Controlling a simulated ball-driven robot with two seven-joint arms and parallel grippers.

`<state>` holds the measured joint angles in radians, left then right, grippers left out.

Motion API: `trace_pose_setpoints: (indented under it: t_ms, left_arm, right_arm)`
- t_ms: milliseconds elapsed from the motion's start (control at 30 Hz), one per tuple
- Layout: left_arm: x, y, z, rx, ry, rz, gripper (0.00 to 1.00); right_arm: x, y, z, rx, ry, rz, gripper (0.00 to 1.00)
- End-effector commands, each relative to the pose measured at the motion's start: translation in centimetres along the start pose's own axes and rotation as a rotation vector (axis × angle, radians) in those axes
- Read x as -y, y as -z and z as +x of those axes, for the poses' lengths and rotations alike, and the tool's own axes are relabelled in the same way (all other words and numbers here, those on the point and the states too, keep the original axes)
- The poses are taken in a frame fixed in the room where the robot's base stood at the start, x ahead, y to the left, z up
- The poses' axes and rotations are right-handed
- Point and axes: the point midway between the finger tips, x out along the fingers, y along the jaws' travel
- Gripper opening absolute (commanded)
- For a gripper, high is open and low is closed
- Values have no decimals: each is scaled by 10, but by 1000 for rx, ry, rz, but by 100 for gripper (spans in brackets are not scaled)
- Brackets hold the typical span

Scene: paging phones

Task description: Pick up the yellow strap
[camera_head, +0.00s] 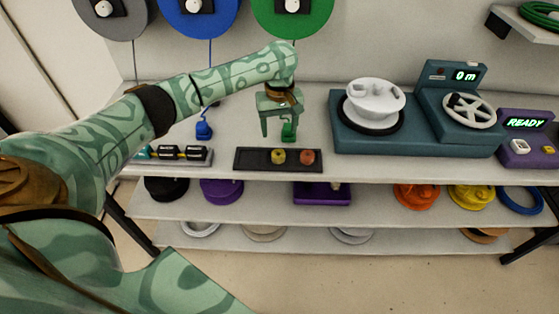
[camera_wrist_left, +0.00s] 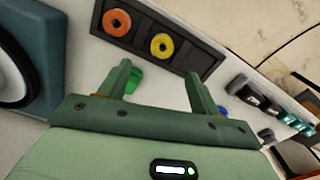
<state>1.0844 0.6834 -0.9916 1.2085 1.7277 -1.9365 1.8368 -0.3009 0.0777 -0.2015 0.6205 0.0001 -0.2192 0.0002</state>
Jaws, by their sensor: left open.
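The yellow strap looks like a small coiled roll with a dark centre hole, lying in a dark tray. It shows in the head view (camera_head: 278,156) and in the left wrist view (camera_wrist_left: 162,46). An orange-red roll (camera_head: 307,157) lies beside it in the same tray (camera_head: 247,160). My left gripper (camera_head: 277,127) is open and empty, above the bench behind the tray. In the left wrist view the gap between its fingertips (camera_wrist_left: 159,72) lies just below the yellow roll, which is apart from both fingers. My right gripper is not in view.
A green piece (camera_head: 288,132) is close to one left finger. A blue piece (camera_head: 204,127) stands to the left. A teal machine with a white spool (camera_head: 375,98) stands right. The tray's left part is empty.

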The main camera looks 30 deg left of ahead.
Motion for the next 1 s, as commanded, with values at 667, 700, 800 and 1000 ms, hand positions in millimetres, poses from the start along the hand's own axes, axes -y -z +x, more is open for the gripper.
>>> trace_pose_setpoints:
  t_ms: [667,700,800,1000]
  left_arm:
    - [5,-2,97,1,1,3,63]
    - [5,-2,100,0,0,3,63]
    - [5,-1,98,-3,-2,4,63]
    - [5,-1,96,-3,-3,4,41]
  right_arm:
    - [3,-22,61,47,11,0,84]
    - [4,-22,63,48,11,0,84]
    - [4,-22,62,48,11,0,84]
    - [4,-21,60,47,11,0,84]
